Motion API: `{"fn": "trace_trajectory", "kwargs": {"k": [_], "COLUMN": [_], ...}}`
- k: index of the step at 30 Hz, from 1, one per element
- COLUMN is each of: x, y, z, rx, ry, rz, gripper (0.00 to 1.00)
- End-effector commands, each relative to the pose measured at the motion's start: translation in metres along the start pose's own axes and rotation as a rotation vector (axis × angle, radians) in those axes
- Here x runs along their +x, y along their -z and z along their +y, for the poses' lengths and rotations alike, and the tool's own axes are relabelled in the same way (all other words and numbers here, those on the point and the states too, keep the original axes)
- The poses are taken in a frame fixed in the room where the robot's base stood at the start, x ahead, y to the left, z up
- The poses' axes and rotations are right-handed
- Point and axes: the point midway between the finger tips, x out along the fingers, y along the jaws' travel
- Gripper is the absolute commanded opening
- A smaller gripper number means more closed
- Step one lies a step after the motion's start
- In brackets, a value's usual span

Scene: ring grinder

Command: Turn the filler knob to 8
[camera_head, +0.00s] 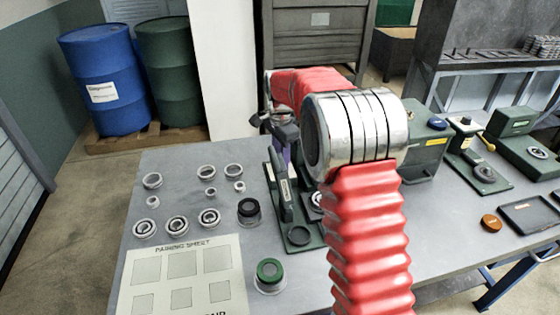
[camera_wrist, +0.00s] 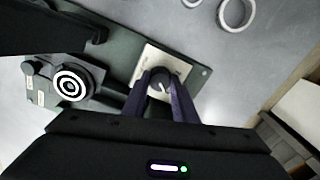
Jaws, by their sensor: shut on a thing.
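The filler knob (camera_wrist: 160,84) is a small dark round knob with a white pointer line, on a cream dial plate in the wrist view. The pointer line slants toward the lower right of that view. The dial's numbers are too small to read. My gripper (camera_wrist: 161,86) is shut on the knob, one dark finger on each side. In the head view my red arm reaches over the green machine (camera_head: 278,195), and the knob is hidden there. The machine's green base also shows in the wrist view (camera_wrist: 118,50), with a black-and-white ringed part (camera_wrist: 73,84) at left.
Several bearing rings (camera_head: 177,224) stand on the grey table (camera_head: 155,180) left of the machine. Other green devices (camera_head: 485,178) stand at right.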

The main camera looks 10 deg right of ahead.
Motion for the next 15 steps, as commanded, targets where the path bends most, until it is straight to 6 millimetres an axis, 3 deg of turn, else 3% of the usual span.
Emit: {"fn": "trace_trajectory", "kwargs": {"k": [15], "x": [-0.0007], "y": [0.0], "z": [-0.0008], "rx": [-0.234], "ry": [0.004], "rz": [-0.001], "gripper": [0.03]}}
